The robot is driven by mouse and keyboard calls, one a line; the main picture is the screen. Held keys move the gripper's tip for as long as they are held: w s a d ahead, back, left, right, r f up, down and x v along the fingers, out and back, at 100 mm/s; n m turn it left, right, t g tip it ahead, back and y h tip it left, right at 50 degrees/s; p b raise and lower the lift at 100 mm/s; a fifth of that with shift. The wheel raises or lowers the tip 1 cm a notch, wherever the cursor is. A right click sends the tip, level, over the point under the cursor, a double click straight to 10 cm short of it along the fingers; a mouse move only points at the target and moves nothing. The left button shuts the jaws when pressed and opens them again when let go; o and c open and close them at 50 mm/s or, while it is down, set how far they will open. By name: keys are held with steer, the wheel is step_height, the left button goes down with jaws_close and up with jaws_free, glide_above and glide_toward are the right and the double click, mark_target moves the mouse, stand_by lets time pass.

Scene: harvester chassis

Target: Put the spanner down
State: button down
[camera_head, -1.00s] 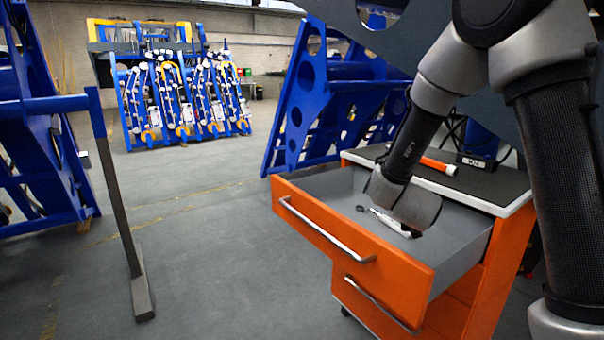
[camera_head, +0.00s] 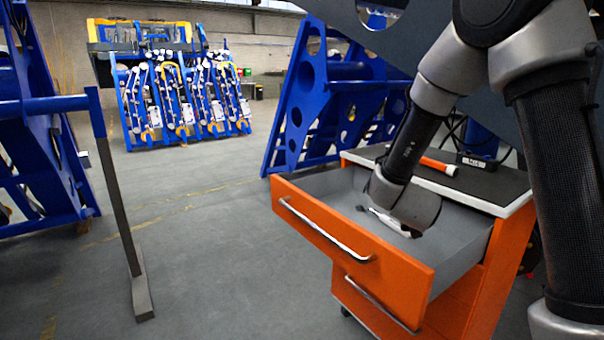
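An orange drawer (camera_head: 352,258) is pulled out of the orange tool cabinet. My arm reaches down into it, and the wrist (camera_head: 415,207) hangs over the grey drawer interior. A pale, narrow metallic piece (camera_head: 388,220) shows just below the wrist; it may be the spanner or part of my gripper, I cannot tell which. A small dark piece (camera_head: 360,208) shows to its left. The fingertips are hidden by the wrist, so whether they are open or shut on the spanner is not visible.
The right drawer wall (camera_head: 465,252) is close to my wrist.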

step_height(320, 180, up, 7)
steer(key=shift+r, duration=0.1)
steer(key=shift+w+d+m+h, duration=0.15)
steer(key=shift+d+m+h, duration=0.15)
steer(key=shift+d, duration=0.05)
steer(key=f, duration=0.7)
steer(key=shift+a, duration=0.35)
step_height(320, 180, up, 7)
steer(key=shift+f, duration=0.1)
steer(key=shift+d, duration=0.35)
steer(key=f, duration=0.7)
steer(key=shift+a+f, duration=0.2)
steer(key=shift+a, duration=0.2)
steer(key=c, duration=1.8)
jaws_free()
jaws_close()
steer(key=shift+r, duration=0.15)
